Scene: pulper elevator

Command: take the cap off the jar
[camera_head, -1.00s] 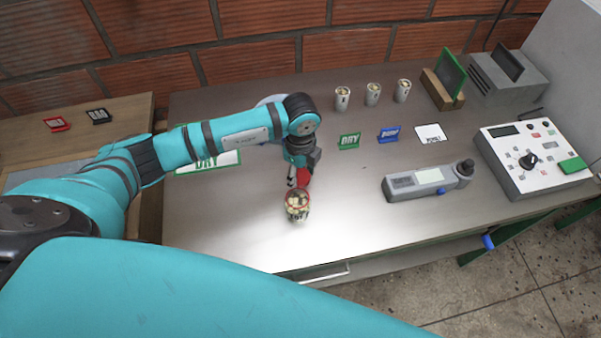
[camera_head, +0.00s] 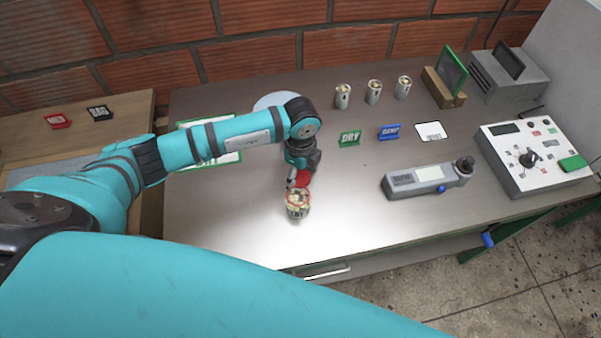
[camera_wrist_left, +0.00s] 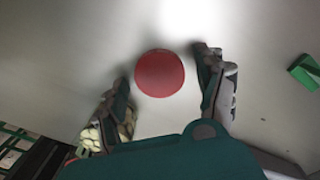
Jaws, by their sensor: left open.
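The jar (camera_head: 298,206) stands on the metal table, with pale pieces showing at its top and no cap on it. The red cap (camera_head: 303,176) is just behind the jar, by my left gripper (camera_head: 299,182). In the left wrist view the round red cap (camera_wrist_left: 160,73) shows between the two spread fingers, with gaps on both sides. I cannot tell whether it rests on the table. The jar (camera_wrist_left: 123,118) shows there partly hidden behind the left-hand finger. My left gripper is open. My right gripper is not in view.
Several small cups (camera_head: 374,92) stand at the back. A green DRY sign (camera_head: 349,139) and a blue sign (camera_head: 389,132) stand right of the gripper. A grey handheld device (camera_head: 426,181) and a control box (camera_head: 532,160) are farther right. The table's front left is clear.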

